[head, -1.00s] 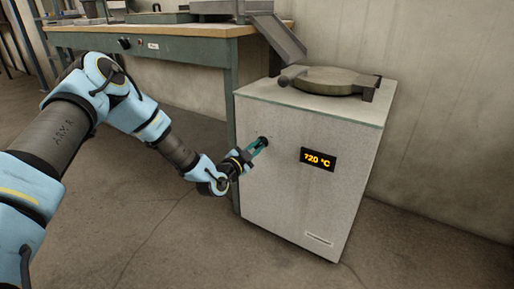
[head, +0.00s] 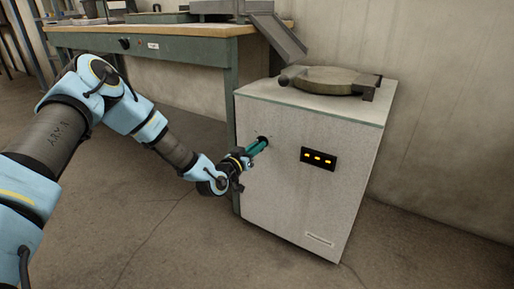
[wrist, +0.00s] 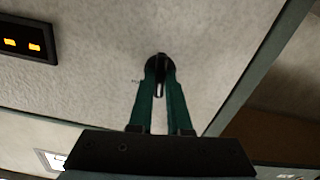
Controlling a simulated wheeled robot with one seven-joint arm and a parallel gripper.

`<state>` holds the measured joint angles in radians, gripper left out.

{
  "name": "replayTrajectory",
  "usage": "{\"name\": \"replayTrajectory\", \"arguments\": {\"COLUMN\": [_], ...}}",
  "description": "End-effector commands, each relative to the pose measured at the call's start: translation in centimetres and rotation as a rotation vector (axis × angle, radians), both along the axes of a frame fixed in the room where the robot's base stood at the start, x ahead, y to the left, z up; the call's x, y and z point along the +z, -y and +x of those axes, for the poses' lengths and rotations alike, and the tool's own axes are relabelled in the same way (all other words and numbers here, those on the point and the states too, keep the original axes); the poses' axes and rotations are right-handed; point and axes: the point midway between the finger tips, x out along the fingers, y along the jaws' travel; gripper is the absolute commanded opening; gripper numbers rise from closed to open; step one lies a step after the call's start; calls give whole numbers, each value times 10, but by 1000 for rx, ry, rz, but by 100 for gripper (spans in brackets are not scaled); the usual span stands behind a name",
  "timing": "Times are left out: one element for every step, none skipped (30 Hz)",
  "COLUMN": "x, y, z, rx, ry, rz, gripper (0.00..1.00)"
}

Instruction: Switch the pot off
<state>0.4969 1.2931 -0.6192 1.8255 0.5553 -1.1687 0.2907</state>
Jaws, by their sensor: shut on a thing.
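The pot (head: 300,190) is a pale grey box-shaped unit with a round lid (head: 328,80) on top. Its front display (head: 318,159) shows orange dashes; part of it also shows in the wrist view (wrist: 24,40). A round black knob (head: 263,139) sits at the upper left of the front face and shows in the wrist view (wrist: 159,66). My gripper (head: 264,144) reaches it from the left with its green fingers. In the wrist view my gripper (wrist: 160,78) is shut on the knob, a fingertip on either side, partly hiding it.
A green workbench (head: 180,45) with a wooden top stands behind and to the left of the pot. A metal chute (head: 278,38) slopes down beside the lid. The concrete floor (head: 150,240) in front is clear.

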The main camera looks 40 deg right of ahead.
Motion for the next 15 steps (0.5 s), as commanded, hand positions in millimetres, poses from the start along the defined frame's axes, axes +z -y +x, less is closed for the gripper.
{"name": "replayTrajectory", "arguments": {"x": [-1,-1,-1,-1,-1,-1,-1,-1,-1,-1,-1,-1,-1,-1,-1], "y": [-1,-1,-1,-1,-1,-1,-1,-1,-1,-1,-1,-1,-1,-1,-1], "z": [1,1,1,1,1,0,0,1,1,1,1,1,1,1,0], "rx": [1,2,2,2,1,1,1,1,2,2,2,2,1,1,1], "ry": [-45,-72,-109,-136,-163,-199,-226,-252,-286,-310,-333,-364,-386,-406,-433], "rz": [-12,-18,-27,-34,-42,-51,-58,-65,-74,-80,-86,-95,-101,-107,-112], "gripper": [0,0,0,0,0,0,0,0,0,0,0,0,0,0,0]}}
